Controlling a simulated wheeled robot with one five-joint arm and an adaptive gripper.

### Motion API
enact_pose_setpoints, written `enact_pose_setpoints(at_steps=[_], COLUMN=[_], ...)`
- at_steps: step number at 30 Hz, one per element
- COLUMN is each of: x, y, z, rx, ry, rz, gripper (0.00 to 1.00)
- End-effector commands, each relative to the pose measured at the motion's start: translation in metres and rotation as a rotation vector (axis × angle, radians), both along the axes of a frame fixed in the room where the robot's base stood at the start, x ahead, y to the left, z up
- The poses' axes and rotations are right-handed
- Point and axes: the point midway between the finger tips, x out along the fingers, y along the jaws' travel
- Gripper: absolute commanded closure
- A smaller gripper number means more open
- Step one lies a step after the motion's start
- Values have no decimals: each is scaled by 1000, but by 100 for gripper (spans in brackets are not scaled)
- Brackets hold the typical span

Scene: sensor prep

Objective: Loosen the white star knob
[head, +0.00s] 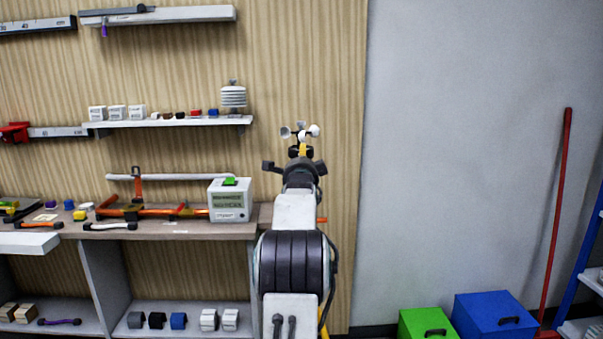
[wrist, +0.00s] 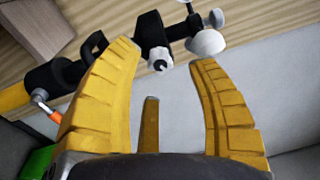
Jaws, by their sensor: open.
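The white star knob (wrist: 160,60) shows in the wrist view on a black clamp body (wrist: 151,32). It lies in the gap between the two yellow fingertips of my gripper (wrist: 164,57), which is open. I see no finger closed on the knob, and the depth between them is hard to tell. In the head view my gripper (head: 303,150) is seen from behind, just below the anemometer cups (head: 314,131). There the knob is hidden by my arm. The anemometer's pale cups (wrist: 206,42) are close to the right fingertip in the wrist view.
A black bar with an orange-tipped lever (wrist: 48,112) runs past the left finger. In the head view a white display box (head: 230,203) stands on the bench left of my arm. Green (head: 427,323) and blue (head: 494,317) boxes sit on the floor at right.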

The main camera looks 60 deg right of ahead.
Motion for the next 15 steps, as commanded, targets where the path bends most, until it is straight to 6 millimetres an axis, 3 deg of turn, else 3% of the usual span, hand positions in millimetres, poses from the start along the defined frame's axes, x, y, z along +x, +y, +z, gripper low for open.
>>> enact_pose_setpoints(at_steps=[15], x=[-29], y=[52], z=[-1], rx=[-1], ry=[0], rz=[-1], gripper=[47])
